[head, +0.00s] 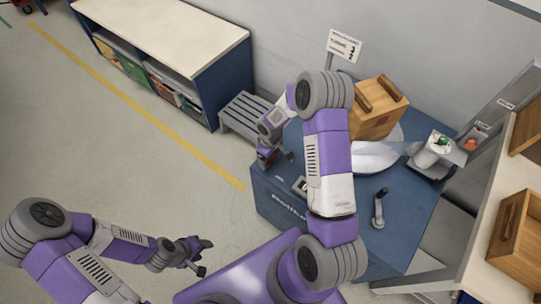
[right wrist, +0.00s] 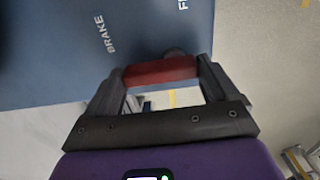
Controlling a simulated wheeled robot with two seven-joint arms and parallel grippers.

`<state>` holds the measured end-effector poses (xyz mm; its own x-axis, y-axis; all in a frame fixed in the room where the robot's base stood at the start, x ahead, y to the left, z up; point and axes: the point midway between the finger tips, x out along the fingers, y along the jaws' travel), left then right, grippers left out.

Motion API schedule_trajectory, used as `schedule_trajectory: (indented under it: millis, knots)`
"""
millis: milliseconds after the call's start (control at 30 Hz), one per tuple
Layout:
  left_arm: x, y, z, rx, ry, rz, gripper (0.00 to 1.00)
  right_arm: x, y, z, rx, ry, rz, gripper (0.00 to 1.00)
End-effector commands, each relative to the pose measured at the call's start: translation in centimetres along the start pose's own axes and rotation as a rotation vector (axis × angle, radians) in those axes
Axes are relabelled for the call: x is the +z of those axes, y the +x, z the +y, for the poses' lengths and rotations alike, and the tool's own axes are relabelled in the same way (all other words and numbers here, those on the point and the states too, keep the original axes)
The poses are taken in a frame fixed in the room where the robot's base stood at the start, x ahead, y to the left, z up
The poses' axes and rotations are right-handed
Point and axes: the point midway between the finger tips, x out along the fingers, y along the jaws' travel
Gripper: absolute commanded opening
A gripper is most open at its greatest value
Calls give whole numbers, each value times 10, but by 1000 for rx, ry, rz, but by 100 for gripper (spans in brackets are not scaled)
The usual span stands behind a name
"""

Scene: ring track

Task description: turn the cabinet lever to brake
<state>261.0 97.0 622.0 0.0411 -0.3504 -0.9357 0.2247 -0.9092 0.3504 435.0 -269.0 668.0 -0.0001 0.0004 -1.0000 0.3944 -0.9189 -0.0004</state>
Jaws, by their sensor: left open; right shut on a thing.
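The cabinet lever's red grip (right wrist: 160,70) lies between the two dark fingers of my right gripper (right wrist: 160,78) in the right wrist view. The fingers are shut on it. A dark round part shows just behind the grip. The white word BRAKE (right wrist: 111,35) is up and left of the grip on the blue cabinet face (right wrist: 60,60). I cannot tell which mark the lever points to. In the head view my right gripper (head: 268,155) is at the blue cabinet's (head: 285,205) left front corner, hiding most of the lever. My left gripper (head: 203,257) is open and empty, over the floor.
Another white label, cut off, starts with F (right wrist: 183,5). A wooden box (head: 378,108), a grey crank (head: 379,208) and a white cylinder with a green top (head: 433,150) are on the cabinet. A grey slatted bench (head: 245,115) stands behind my right gripper. Floor at left is clear.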

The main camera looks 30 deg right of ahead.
Motion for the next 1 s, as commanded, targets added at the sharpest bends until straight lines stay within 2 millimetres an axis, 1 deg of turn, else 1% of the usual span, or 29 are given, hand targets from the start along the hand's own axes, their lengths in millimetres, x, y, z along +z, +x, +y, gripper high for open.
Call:
schedule_trajectory:
  millis: [233, 267, 300, 333, 533, 633, 900, 1000]
  knots:
    - [0, 0, 0, 0, 0, 0, 51, 0, 0, 0, 1, -7, -1, 57]
    - [0, 0, 0, 0, 0, 0, 51, 0, 0, 0, 1, -7, -1, 92]
    - [0, 0, 0, 0, 0, 0, 51, 0, 0, 0, 1, -6, -1, 98]
    - [0, 0, 0, 0, 0, 0, 51, 0, 0, 0, 1, -6, -1, 100]
    - [0, 0, 0, 0, 0, 0, 51, 0, -1, 0, 1, -4, 0, 100]
    - [0, -3, 1, 0, 0, 0, 51, 0, -7, 0, 1, -4, 1, 100]
    - [1, -16, 6, 0, 0, 0, 51, -1, -53, 0, 2, -4, 3, 100]
    - [1, -20, 7, 0, 0, 0, 51, 0, -66, 0, 2, -5, 1, 100]
